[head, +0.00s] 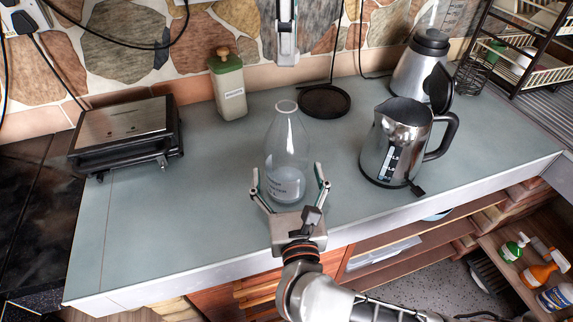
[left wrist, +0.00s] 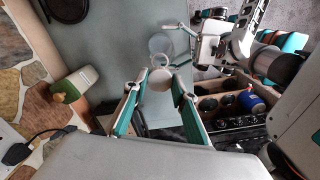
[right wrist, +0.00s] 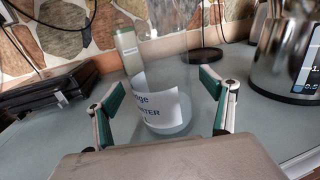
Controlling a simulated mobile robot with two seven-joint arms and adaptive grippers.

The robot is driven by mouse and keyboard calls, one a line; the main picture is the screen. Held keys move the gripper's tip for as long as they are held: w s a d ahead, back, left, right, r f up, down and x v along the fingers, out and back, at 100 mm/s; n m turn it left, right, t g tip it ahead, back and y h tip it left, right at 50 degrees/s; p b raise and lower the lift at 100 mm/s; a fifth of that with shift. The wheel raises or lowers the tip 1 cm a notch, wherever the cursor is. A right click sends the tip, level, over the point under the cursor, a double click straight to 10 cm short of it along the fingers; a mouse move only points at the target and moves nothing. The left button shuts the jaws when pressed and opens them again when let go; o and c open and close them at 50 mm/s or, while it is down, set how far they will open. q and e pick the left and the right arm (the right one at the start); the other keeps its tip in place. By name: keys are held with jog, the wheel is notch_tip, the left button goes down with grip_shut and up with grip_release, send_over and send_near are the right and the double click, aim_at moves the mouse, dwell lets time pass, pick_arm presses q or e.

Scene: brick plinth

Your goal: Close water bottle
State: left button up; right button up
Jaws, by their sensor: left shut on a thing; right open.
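The water bottle (head: 286,150) is clear glass or plastic with a white label and stands upright on the counter. Its narrow mouth shows uncovered at the top. My right gripper (head: 289,178) is open, one finger on each side of the bottle's lower body. In the right wrist view the label (right wrist: 162,108) lies between the spread fingers. My left gripper (head: 287,58) is above and behind the bottle, near the wall. In the left wrist view it is shut on a small round white cap (left wrist: 158,80), just in front of the bottle's mouth in that picture.
The grey-green counter (head: 215,225) carries a contact grill (head: 125,125) at left and a green-lidded canister (head: 228,85) behind the bottle. A dark round base (head: 325,102) lies behind right. A steel kettle (head: 395,140) and a steel flask (head: 415,72) stand to the right.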

jog(key=shift+w+a, duration=0.1)
jog(key=shift+w, duration=0.7)
jog(key=c, duration=1.7)
pick_arm(q)
send_over(287, 99)
jog(key=shift+f, duration=2.5)
jog(key=shift+f, duration=0.9)
jog(key=shift+f, duration=0.55)
